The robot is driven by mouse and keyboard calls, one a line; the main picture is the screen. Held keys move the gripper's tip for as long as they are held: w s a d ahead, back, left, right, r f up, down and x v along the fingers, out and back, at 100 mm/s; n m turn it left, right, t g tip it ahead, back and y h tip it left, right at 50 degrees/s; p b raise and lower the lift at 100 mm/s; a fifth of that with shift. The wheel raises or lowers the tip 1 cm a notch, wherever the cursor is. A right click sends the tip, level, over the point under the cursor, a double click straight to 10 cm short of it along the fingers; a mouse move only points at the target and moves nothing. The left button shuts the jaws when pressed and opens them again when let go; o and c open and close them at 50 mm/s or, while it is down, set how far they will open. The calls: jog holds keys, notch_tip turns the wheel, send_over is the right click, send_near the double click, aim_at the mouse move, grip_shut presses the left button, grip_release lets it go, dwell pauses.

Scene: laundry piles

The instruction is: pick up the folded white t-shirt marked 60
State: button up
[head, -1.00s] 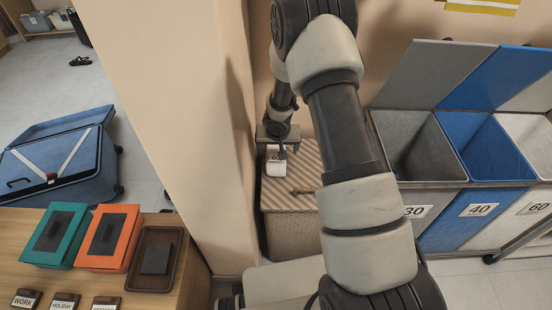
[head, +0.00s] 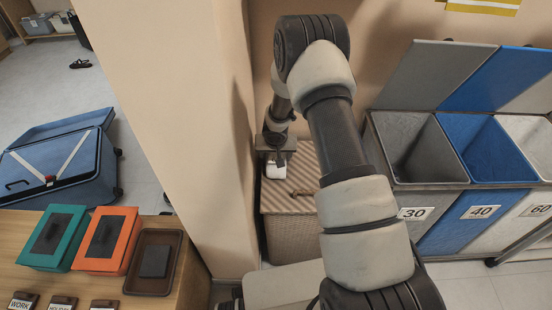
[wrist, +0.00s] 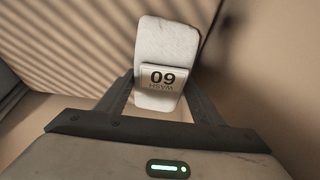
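The folded white t-shirt (head: 275,171) lies on the lid of a wicker hamper (head: 285,202) by the wall. In the wrist view the t-shirt (wrist: 166,48) shows its tag reading 60 WASH, upside down. My gripper (head: 277,160) is just above the t-shirt and hides part of it in the head view. In the wrist view my gripper (wrist: 160,85) is open, with one finger to each side of the t-shirt's near part. Whether the fingers touch the cloth I cannot tell.
Bins marked 30 (head: 414,214), 40 (head: 481,212) and 60 (head: 539,210) stand at right. A wall corner (head: 190,130) stands close at left. A table with boxes (head: 105,240) is at lower left.

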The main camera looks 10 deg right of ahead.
jog(key=shift+c, duration=1.4)
